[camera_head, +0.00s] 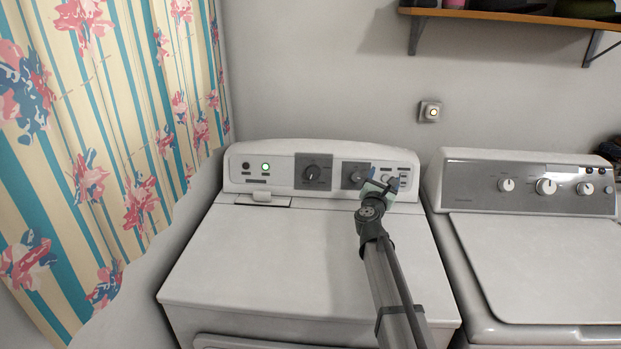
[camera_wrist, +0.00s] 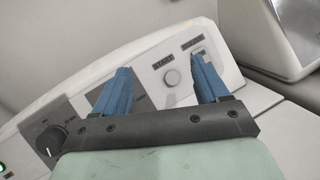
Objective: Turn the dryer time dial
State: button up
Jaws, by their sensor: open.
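The dryer (camera_head: 270,255) is the white machine in the middle of the head view, with a raised control panel at its back. A dark dial (camera_head: 312,173) sits mid-panel; it also shows at the lower left of the wrist view (camera_wrist: 50,140). A second dark dial (camera_head: 357,176) is to its right, close beside my gripper (camera_head: 378,187). I cannot read which dial is for time. In the wrist view my gripper (camera_wrist: 162,66) has its blue fingers apart and empty, around the line of the round START button (camera_wrist: 172,78). The left finger hides the second dial; contact cannot be told.
A switch (camera_wrist: 199,58) lies behind the right finger. A lit green indicator (camera_head: 266,166) is at the panel's left. A washer-like machine (camera_head: 540,260) stands to the right, a striped curtain (camera_head: 110,130) hangs left, and a shelf (camera_head: 510,15) is above. The dryer's top is clear.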

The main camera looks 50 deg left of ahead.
aim_at(313, 175)
jog(key=s+a+f+m, duration=0.1)
jog(key=s+a, duration=0.3)
jog(key=s, duration=0.4)
jog(key=s+a+f+m+g, duration=0.1)
jog(key=s+a, duration=0.3)
jog(key=s, duration=0.4)
jog(key=s+a+f+m, duration=0.1)
jog(key=s+a, duration=0.3)
jog(key=s, duration=0.4)
jog(key=shift+s+a+m+g+y, duration=0.1)
jog(key=shift+s+m+g+y, duration=0.1)
jog(key=shift+m+g+y, duration=0.15)
jog(key=x, duration=1.3)
jog(key=shift+w+a+f, duration=0.1)
jog(key=shift+w+a, duration=0.1)
jog(key=shift+w, duration=0.05)
jog(key=c, duration=1)
jog(key=shift+c, duration=0.2)
